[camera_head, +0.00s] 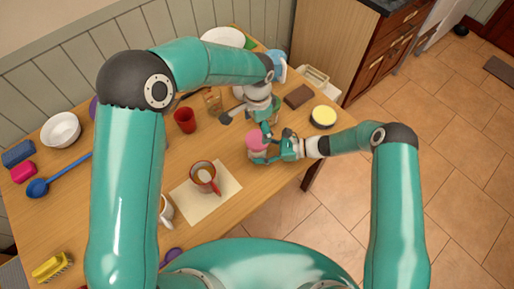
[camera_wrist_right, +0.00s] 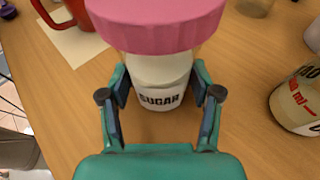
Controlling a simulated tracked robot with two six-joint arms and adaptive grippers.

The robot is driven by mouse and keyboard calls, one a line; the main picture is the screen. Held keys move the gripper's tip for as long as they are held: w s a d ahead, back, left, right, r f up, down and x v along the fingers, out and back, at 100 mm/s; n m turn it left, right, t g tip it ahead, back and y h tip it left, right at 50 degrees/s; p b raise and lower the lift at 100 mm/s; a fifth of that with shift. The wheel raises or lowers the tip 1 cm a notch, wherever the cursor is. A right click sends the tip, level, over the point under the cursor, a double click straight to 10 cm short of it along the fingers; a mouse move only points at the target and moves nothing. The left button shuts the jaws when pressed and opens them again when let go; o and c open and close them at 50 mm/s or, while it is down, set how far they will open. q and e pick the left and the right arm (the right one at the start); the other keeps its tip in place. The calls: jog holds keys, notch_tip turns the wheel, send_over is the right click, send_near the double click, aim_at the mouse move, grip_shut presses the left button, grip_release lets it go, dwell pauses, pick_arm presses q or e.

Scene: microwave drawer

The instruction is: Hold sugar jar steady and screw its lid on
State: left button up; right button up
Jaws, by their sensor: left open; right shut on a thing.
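The sugar jar (camera_wrist_right: 160,98) is white with a SUGAR label and stands upright on the table in the right wrist view. The pink lid (camera_wrist_right: 157,25) covers its top, and it shows in the head view (camera_head: 257,140) near the table's right part. I cannot tell whether the lid is threaded on. My right gripper (camera_wrist_right: 161,90) is shut on the jar, with one finger on each side below the lid. My left gripper (camera_head: 267,128) is open just behind and above the lid in the head view; its fingertips are partly hidden there, and it is not in the right wrist view.
A red-handled mug (camera_head: 203,178) stands on a pale mat (camera_head: 225,192) left of the jar. A red cup (camera_head: 185,120) is farther back. A yellow-topped round container (camera_head: 323,117) and a brown block (camera_head: 298,96) lie to the right. A labelled jar (camera_wrist_right: 300,103) is near my right gripper.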

jog(key=o, duration=1.7)
jog(key=shift+o, duration=0.2)
jog(key=shift+d, duration=0.1)
jog(key=v, duration=1.1)
jog(key=shift+d+r, duration=0.1)
jog(key=shift+d, duration=0.3)
